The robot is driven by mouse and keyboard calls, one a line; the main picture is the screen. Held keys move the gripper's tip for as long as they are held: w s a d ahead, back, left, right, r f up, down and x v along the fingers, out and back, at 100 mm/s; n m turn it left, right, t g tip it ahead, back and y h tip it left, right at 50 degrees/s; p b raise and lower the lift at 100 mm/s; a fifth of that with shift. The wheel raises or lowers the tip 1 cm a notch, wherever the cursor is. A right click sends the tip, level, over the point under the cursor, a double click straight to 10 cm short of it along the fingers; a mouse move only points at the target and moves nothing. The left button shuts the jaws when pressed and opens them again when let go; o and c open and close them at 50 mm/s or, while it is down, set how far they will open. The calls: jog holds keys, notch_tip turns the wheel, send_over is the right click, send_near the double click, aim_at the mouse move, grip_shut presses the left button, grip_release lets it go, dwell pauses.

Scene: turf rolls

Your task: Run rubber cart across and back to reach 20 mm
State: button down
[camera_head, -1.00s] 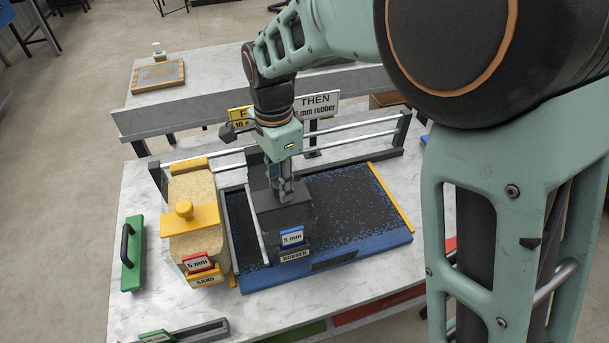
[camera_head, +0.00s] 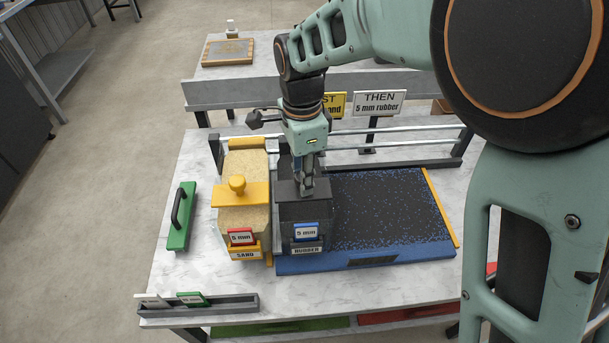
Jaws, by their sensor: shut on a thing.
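The rubber cart (camera_head: 306,228) is a black box with a blue "5 mm" tag and a "RUBBER" label on its front. It stands at the left end of the blue-edged tray (camera_head: 410,253), whose bed is covered with black and blue rubber crumb (camera_head: 385,208). My gripper (camera_head: 307,190) points down and is shut on the top of the rubber cart; its fingertips are partly hidden there. The sand cart (camera_head: 243,218), with a yellow bar and knob, a red "5 mm" tag and a "SAND" label, stands close beside it on the left.
Rails (camera_head: 400,129) run behind the tray, with a "THEN 5 mm rubber" sign (camera_head: 379,103) and a partly hidden yellow sign (camera_head: 335,104). A green float with a black handle (camera_head: 181,217) lies at left. A grey rack (camera_head: 205,303) holds tags at the front left. A yellow strip (camera_head: 441,208) edges the tray's right end.

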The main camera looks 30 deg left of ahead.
jog(key=c, duration=1.6)
grip_release()
jog(key=shift+s+a, duration=0.2)
jog(key=shift+a, duration=0.1)
jog(key=shift+w+d, duration=0.1)
jog(key=shift+r, duration=0.3)
notch_tip(320, 180, up, 12)
jog(key=shift+f, duration=0.25)
